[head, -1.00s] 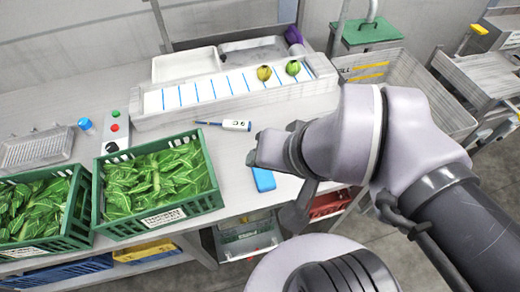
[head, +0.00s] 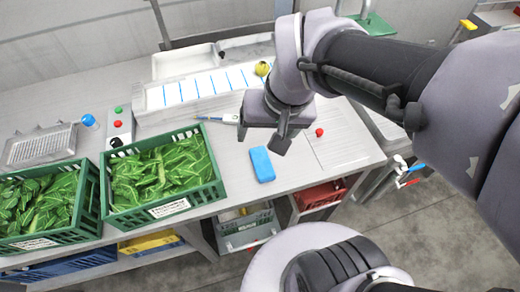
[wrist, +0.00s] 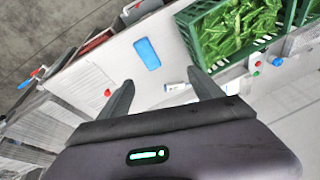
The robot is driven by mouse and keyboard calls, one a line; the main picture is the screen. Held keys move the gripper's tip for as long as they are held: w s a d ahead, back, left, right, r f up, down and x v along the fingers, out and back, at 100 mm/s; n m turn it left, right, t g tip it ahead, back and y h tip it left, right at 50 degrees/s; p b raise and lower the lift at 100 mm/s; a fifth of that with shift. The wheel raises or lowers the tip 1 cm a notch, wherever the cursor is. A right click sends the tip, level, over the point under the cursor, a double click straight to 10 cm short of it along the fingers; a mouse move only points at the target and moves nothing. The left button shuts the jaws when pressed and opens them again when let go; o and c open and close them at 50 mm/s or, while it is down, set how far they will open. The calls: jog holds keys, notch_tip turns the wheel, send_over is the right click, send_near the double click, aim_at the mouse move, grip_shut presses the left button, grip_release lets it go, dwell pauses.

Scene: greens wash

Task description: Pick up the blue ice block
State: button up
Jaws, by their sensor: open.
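The blue ice block (head: 262,164) lies flat on the grey metal table, right of the green crates in the head view. In the wrist view the blue ice block (wrist: 147,53) lies beyond the fingertips, in the upper middle. My gripper (head: 262,138) is open and empty, above the table and close behind and right of the block in the head view. In the wrist view its two fingers (wrist: 160,84) are spread apart with bare table between them. The fingers do not touch the block.
A green crate (head: 168,208) of leafy greens stands left of the block. A red round thing (head: 320,132) is on the table to the right. The table's front edge (head: 285,193) is near.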

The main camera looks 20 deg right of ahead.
jog(key=w+d+f+n+g+h+p, duration=0.1)
jog(key=w+d+f+n+g+p, duration=0.15)
jog(key=w+f, duration=0.45)
jog(key=b, duration=0.5)
send_over(262, 162)
jog(key=shift+g, duration=0.45)
notch_tip(262, 162, down, 12)
jog(key=shift+d+r, duration=0.1)
notch_tip(262, 162, down, 6)
jog(key=b, duration=0.3)
jog(key=shift+c, duration=0.5)
jog(key=c, duration=1.5)
